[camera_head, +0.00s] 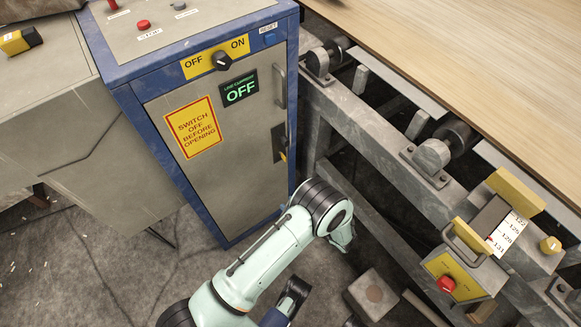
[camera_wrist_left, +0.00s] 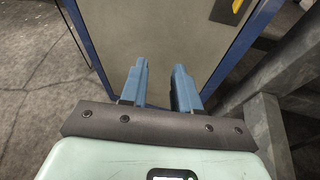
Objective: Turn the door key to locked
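The door key (camera_head: 283,154) is small and yellow. It sits in the dark lock plate (camera_head: 278,141) at the right edge of the grey cabinet door (camera_head: 235,150). The key is too small to tell its turn exactly. My left gripper (camera_wrist_left: 162,66) is open and empty in the left wrist view, with its two blue fingers apart in front of the lower door. It points down and away from the key. In the head view my left arm hides most of this gripper. The right gripper is not in view.
The cabinet has an OFF/ON rotary switch (camera_head: 222,60), a green OFF display (camera_head: 239,89) and a door handle (camera_head: 280,85). A grey roller frame (camera_head: 370,125) stands close on the right, carrying a wood sheet (camera_head: 480,60). Bare floor (camera_head: 90,265) lies at lower left.

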